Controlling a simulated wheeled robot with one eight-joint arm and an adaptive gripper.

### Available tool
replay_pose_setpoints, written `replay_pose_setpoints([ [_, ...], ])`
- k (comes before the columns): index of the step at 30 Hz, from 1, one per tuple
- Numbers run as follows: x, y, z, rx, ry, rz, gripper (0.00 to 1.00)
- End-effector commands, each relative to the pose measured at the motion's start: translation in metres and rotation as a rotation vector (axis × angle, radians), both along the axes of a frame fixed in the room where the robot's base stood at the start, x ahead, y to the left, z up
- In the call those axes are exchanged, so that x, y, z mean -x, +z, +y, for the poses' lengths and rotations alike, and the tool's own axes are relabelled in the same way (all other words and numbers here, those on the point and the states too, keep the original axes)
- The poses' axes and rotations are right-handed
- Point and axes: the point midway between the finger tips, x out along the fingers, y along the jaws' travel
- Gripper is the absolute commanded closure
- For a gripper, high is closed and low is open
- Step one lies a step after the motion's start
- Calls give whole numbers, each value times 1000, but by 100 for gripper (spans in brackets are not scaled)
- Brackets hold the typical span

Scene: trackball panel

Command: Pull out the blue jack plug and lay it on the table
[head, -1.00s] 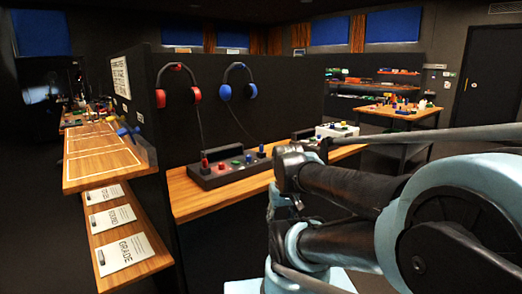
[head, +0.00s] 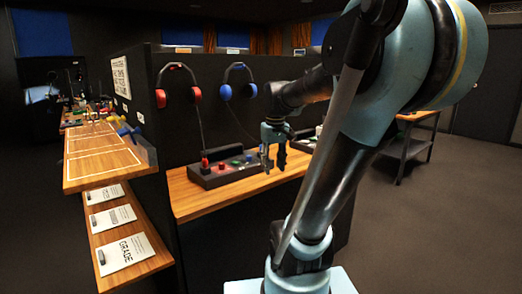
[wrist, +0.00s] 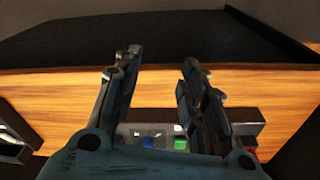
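The dark control box (head: 208,180) sits on the wooden table (head: 190,205), with a red plug (head: 205,162) upright at its left end. It carries red, green (head: 236,163) and blue (head: 248,157) buttons. The blue jack plug cannot be made out in the head view; my gripper covers the box's right end. The wrist view shows a blue spot (wrist: 148,142) beside a green one; I cannot tell whether it is button or plug. My gripper (head: 273,164) is open and empty, fingers pointing down; they also show apart in the wrist view (wrist: 162,62).
Red headphones (head: 178,88) and blue headphones (head: 237,84) hang on the dark partition behind, with cords running down. Another box stands to the right, partly behind my arm. Bare table lies in front of the control box. A lower shelf (head: 145,245) with cards is at the left.

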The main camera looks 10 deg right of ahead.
Motion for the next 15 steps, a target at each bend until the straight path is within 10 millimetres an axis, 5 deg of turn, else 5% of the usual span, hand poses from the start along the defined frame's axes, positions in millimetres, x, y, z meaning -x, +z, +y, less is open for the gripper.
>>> replay_pose_setpoints([
  [15, -112, 58, 2, 11, 139, 54, 62],
])
